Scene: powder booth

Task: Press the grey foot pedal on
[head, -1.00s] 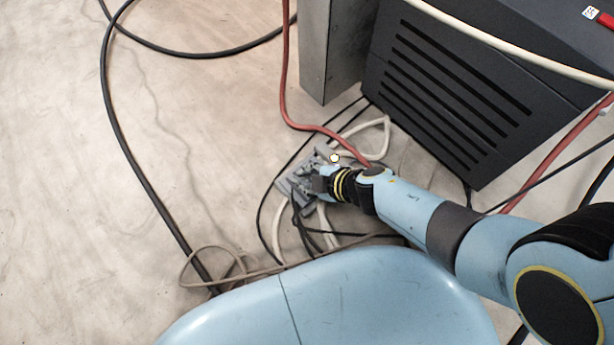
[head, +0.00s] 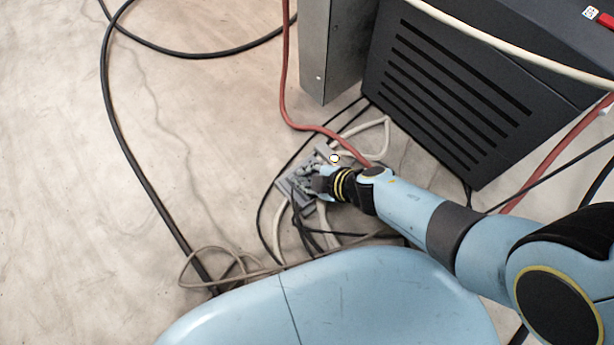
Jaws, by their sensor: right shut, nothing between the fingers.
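The grey foot pedal (head: 297,194) lies on the floor among cables, left of the dark cabinet. A grey part with a round pale spot (head: 334,158) shows at its upper right. My right gripper (head: 307,181) is shut and empty, with its fingers over the pedal, hiding part of it. I cannot tell from this angle how firmly they touch it or how far the pedal is pressed down. My left gripper is not in view.
A dark slatted cabinet (head: 450,90) and a grey metal post (head: 328,50) stand behind the pedal. A red hose (head: 287,80), black cables (head: 118,140) and pale cables (head: 385,140) run around it. The floor (head: 60,200) at left is mostly open.

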